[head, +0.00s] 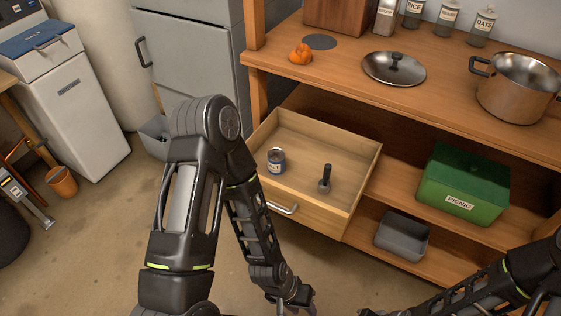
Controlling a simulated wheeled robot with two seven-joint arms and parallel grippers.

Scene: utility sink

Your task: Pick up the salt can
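A small can (276,161) with a label stands upright in the open wooden drawer (345,178), toward its left side. It looks like the salt can, but its label is too small to read for certain. My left gripper (290,302) is low at the bottom edge of the head view, below and in front of the drawer and apart from the can. Its fingertips are small and partly cut off, so its opening is unclear. My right gripper (368,312) barely shows at the bottom edge, mostly out of frame.
A dark-handled tool (325,178) stands in the drawer right of the can. The drawer has a front handle (282,208). The counter above holds a lid (394,68), a pot (517,88) and labelled jars (447,20). A green picnic box (465,182) and grey bin (402,237) sit on the shelves.

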